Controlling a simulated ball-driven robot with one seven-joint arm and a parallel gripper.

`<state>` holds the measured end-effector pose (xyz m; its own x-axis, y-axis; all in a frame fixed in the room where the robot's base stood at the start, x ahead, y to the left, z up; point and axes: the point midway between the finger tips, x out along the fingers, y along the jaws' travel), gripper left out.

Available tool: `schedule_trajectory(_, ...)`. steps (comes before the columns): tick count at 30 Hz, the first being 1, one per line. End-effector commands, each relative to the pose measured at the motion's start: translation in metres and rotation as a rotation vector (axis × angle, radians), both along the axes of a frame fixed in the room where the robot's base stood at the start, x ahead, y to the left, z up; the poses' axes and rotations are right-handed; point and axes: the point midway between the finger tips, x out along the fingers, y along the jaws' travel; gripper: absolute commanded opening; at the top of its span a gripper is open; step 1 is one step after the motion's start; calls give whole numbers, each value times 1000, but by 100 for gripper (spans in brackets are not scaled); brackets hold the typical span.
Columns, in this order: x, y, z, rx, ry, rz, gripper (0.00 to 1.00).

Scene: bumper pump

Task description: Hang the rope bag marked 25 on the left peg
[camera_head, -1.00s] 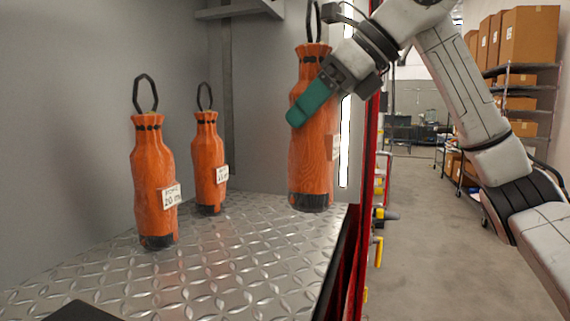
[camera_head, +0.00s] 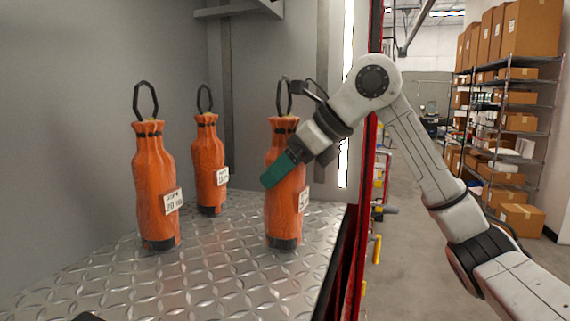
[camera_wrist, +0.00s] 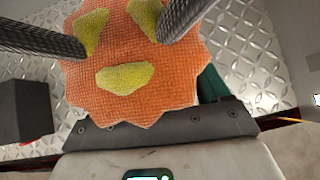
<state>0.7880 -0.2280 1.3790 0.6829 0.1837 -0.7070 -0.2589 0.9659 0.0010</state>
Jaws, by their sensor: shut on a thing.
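Three orange rope bags with black hanging loops stand in a grey compartment. The left bag (camera_head: 155,190) has a tag that seems to read 20. The middle bag (camera_head: 208,165) stands farther back, and its tag is too small to read surely. My gripper (camera_head: 282,168) is shut on the upper body of the right bag (camera_head: 284,215), its teal finger across the front. That bag is upright, its base at or just above the floor; its tag is partly cut off and unclear. The wrist view shows this bag's top (camera_wrist: 140,60) with yellow patches and dark loop strands. No peg is clearly visible.
The compartment floor is diamond plate (camera_head: 215,285), with bare room in front of the bags. A grey bracket (camera_head: 238,10) juts from the wall above. A red edge (camera_head: 360,200) bounds the compartment at right. Shelving with boxes (camera_head: 515,100) stands beyond the open aisle.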

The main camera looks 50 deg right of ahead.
Motion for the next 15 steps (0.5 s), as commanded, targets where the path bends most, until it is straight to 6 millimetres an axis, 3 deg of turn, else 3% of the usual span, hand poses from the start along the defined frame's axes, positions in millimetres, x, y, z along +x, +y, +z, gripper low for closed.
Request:
schedule_trajectory(12, 0, 0, -4, -1, -3, 0, 8)
schedule_trajectory(13, 0, 0, -5, 0, 1, 0, 77)
schedule_trajectory(15, 0, 0, -4, 0, 1, 0, 83)
